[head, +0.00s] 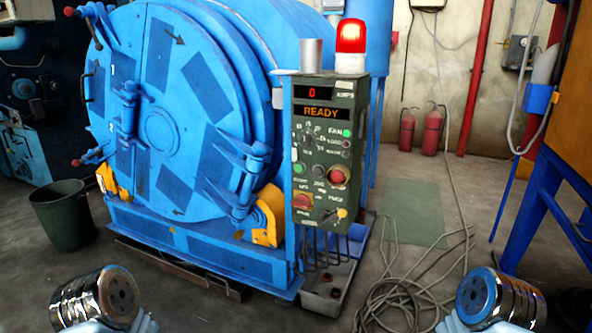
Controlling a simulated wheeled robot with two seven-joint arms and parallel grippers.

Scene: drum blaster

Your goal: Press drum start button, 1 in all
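The drum control panel (322,150) is a dark green box on a blue post right of the drum. Its display (321,112) reads READY, with a red 0 above. A green button (299,168) sits at its left edge, and another green button (347,133) is beside the FAN label. I cannot read which is marked start. The blue blaster drum (160,125) has its round door shut. The ends of my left arm (112,298) and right arm (490,298) show low at both sides, far from the panel. Their gripper fingers are not clearly visible.
A red beacon (350,38) stands on the panel, with red buttons (338,175) and a yellow knob (342,213) below. Coiled cable (400,300) lies on the floor at right. A blue frame (545,190) stands right, a green bin (62,215) left.

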